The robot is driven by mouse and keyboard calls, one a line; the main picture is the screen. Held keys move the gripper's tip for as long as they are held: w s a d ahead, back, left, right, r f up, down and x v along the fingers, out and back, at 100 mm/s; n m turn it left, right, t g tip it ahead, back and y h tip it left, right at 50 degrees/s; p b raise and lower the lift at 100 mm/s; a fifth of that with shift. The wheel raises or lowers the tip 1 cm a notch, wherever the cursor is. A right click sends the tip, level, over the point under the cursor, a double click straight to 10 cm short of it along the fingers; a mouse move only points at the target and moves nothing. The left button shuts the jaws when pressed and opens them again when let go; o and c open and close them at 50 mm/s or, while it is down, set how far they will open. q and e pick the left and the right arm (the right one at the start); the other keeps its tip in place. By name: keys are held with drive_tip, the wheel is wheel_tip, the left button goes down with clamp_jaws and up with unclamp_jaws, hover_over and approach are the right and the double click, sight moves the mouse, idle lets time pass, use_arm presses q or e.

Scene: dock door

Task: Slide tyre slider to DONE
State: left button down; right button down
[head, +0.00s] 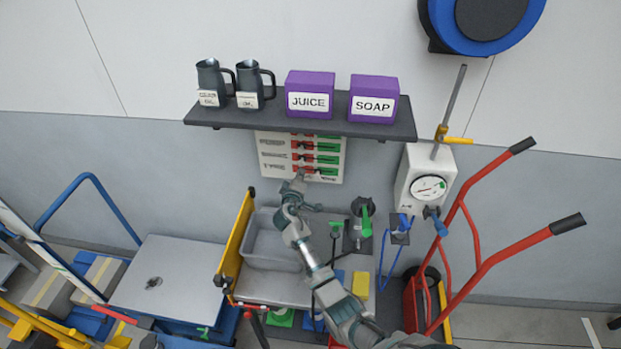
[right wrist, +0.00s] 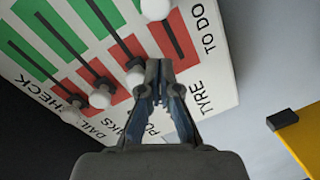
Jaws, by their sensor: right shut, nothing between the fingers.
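The tyre slider is the lowest row of the white check board (head: 265,155) under the shelf. In the right wrist view its white knob (right wrist: 155,8) is at the top edge, partly cut off. Bare dark track runs from it through red towards the TYRE label (right wrist: 205,97). The other rows' white knobs (right wrist: 100,98) sit in their red parts. My right gripper (head: 300,174) is at the board's lower edge and hides part of the tyre row. In the right wrist view its fingertips (right wrist: 160,68) are together and empty, apart from the tyre knob. My left gripper is not in view.
A dark shelf (head: 228,118) above the board holds two mugs, a purple JUICE box (head: 309,88) and a purple SOAP box (head: 374,92). A grey bin (head: 270,255) stands below. A gauge box (head: 408,170) and red hand truck (head: 468,285) are at the right.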

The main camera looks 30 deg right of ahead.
sight(317, 174)
drive_tip(key=shift+s+d+f+p, duration=0.25)
drive_tip(key=shift+s+d, duration=0.05)
drive_tip(key=shift+d, duration=0.15)
drive_tip(key=shift+s+d+f+p, duration=0.25)
drive_tip(key=shift+s+d, duration=0.05)
drive_tip(key=shift+d, duration=0.15)
drive_tip(key=shift+s+d+f, duration=0.15)
drive_tip(key=shift+s+f, duration=0.1)
drive_tip(key=shift+f, duration=0.05)
drive_tip(key=shift+s+d, duration=0.1)
drive_tip(key=shift+d, duration=0.2)
drive_tip(key=s+d+p, duration=0.2)
drive_tip(key=d, duration=0.1)
drive_tip(key=shift+s+d, duration=0.15)
drive_tip(key=shift+s, duration=0.1)
drive_tip(key=shift+a, duration=0.2)
drive_tip(key=shift+r, duration=0.1)
